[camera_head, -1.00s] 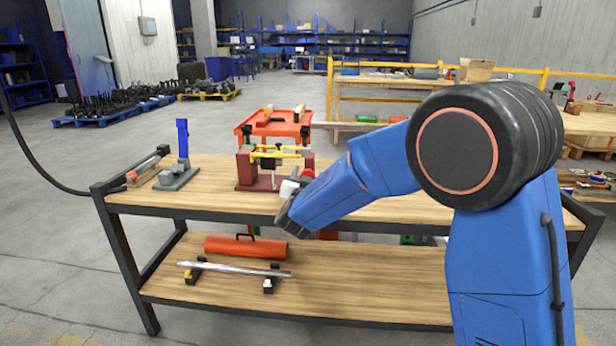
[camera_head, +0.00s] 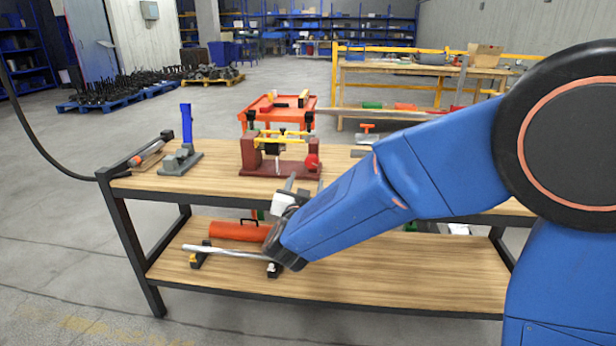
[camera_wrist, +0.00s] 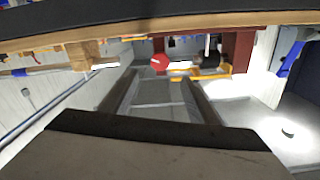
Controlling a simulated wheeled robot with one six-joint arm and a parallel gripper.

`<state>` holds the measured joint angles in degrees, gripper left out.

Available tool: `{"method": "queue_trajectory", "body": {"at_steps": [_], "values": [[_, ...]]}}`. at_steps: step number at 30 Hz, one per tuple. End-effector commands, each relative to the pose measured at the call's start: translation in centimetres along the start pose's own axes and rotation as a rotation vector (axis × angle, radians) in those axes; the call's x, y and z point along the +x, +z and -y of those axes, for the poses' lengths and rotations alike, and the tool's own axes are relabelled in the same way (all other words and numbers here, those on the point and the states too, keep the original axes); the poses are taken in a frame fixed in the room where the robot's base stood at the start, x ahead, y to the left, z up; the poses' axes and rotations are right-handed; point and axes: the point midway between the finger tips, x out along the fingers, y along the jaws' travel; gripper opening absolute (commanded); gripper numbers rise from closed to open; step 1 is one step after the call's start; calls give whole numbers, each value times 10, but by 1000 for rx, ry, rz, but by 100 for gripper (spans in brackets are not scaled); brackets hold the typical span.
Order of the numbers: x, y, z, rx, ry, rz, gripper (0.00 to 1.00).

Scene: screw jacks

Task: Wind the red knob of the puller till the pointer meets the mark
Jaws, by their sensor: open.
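The puller (camera_head: 250,157) stands on the wooden bench top, a dark red frame with yellow bars across its upper part. Its red knob (camera_head: 312,161) is on the right side. The knob also shows as a red disc in the wrist view (camera_wrist: 160,62), beyond the fingers and roughly between them. My gripper (camera_head: 305,186) is open and empty at the front edge of the bench, in front of and below the knob, apart from it. Its two fingers (camera_wrist: 158,88) frame the middle of the wrist view. I cannot make out the pointer or the mark.
A grey stand with a blue upright (camera_head: 187,122) is left of the puller. An orange cylinder (camera_head: 238,231) and a metal bar (camera_head: 230,252) lie on the lower shelf (camera_head: 370,280). An orange cart (camera_head: 262,104) stands behind. Bench space between blue stand and puller is clear.

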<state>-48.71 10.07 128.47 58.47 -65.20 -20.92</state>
Motion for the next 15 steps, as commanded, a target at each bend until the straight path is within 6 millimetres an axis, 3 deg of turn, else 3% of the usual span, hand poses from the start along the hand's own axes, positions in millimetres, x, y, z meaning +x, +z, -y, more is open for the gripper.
{"method": "queue_trajectory", "body": {"at_steps": [6,15], "values": [[-18,0,0,0,-1,1,54],[-20,0,0,-1,0,1,54]]}}
